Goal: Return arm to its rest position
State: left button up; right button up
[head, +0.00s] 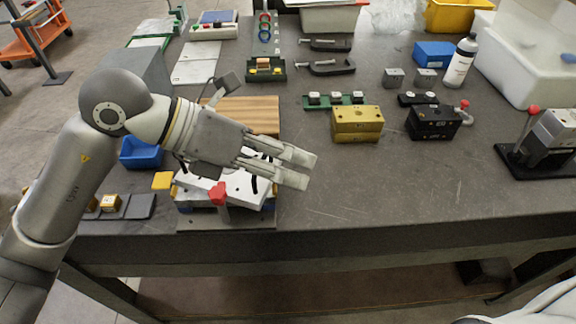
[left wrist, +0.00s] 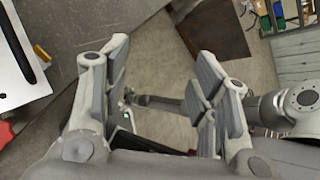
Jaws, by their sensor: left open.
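My left gripper (head: 297,168) is above the front part of the grey table (head: 400,200), over a white fixture (head: 240,186) with a red knob (head: 218,194). Its two fingers point right and are apart, with nothing between them. In the left wrist view the open fingers (left wrist: 160,95) show the floor beyond the table edge. Part of the white fixture (left wrist: 20,65) shows at the left of that view. The gripper and forearm hide part of the fixture. My right gripper is not in the frames.
A gold mould block (head: 357,124) and a black one (head: 433,122) stand right of the gripper. A wooden board (head: 255,113) and a blue bin (head: 141,153) lie near the forearm. A toggle clamp (head: 545,145) stands far right. The front middle of the table is clear.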

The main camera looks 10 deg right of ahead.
pick_arm(q)
jog(key=shift+s+d+r+h, duration=0.2)
jog(key=shift+s+d+h, duration=0.05)
jog(key=shift+h, duration=0.05)
dwell(0.4)
